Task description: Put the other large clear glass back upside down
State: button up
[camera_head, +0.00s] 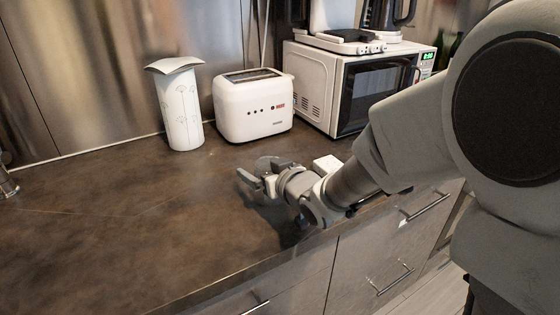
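My gripper (258,180) is low over the front part of the dark countertop, in front of the toaster. Its fingers point to the left and away from my body. A small, greyish, rounded shape (268,163) shows at the fingers. It may be a clear glass, but it is too small and faint to tell. I cannot tell whether the fingers are open or shut on it. No other clear glass can be made out on the counter.
The countertop (110,225) is bare on the left and in the middle. A white paper-towel-like cylinder (181,108), a white toaster (254,105) and a white microwave (340,85) line the back. Drawers with bar handles (390,278) lie below the front edge.

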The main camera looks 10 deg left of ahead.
jog(key=c, duration=1.5)
jog(key=shift+r, duration=0.1)
